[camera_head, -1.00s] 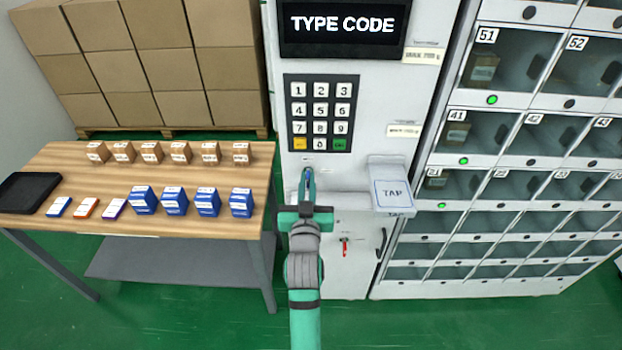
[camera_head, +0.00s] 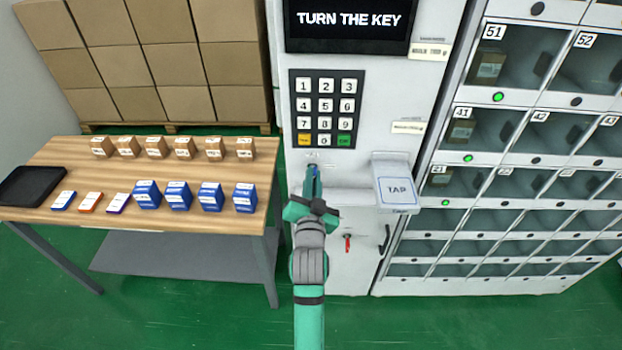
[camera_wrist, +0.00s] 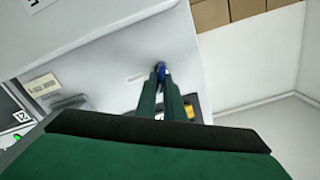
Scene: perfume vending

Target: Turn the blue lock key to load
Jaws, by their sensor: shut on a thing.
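The blue lock key (camera_wrist: 161,69) shows in the wrist view between the tips of my gripper (camera_wrist: 161,82), at the light machine panel. In the head view my gripper (camera_head: 313,178) is at the machine front just below the keypad, shut on the key, and its wrist is tilted. Only a little blue of the key shows there; my fingers hide most of it. The machine's screen (camera_head: 350,18) reads "TURN THE KEY".
The keypad (camera_head: 326,108) is above my gripper. A "TAP" pad (camera_head: 397,191) juts out on the right. A red key (camera_head: 347,243) sits lower on the machine. A table (camera_head: 110,222) with boxes stands left, numbered lockers (camera_head: 520,165) right.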

